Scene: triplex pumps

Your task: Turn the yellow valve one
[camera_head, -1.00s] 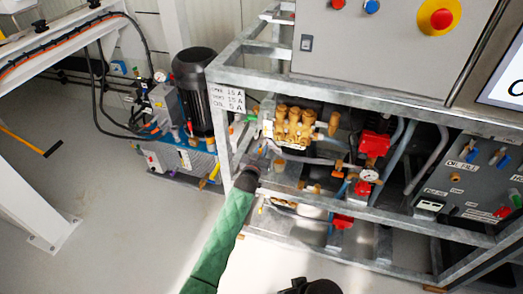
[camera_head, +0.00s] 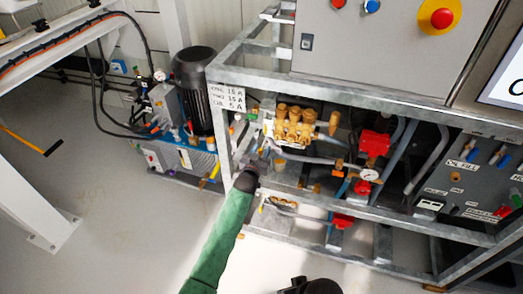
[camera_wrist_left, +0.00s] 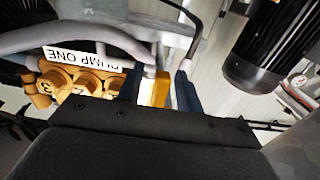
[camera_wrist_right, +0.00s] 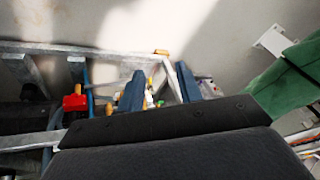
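The yellow valve handle (camera_wrist_left: 160,89) shows in the left wrist view, beside the brass pump head (camera_wrist_left: 82,84) labelled "PUMP ONE". My left gripper (camera_wrist_left: 158,92) has its two dark blue fingers apart, with the yellow handle between them. A gap shows on the handle's left side; whether the right finger touches it I cannot tell. My right gripper (camera_wrist_right: 160,85) is open and empty in the right wrist view.
A galvanised frame (camera_head: 300,82) surrounds the pump, with its upright close to my left gripper. A grey hose (camera_wrist_left: 100,34) passes near the valve. Red-handled parts (camera_head: 374,143) and a gauge (camera_head: 370,175) are to the right. A black motor (camera_head: 194,88) stands at left.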

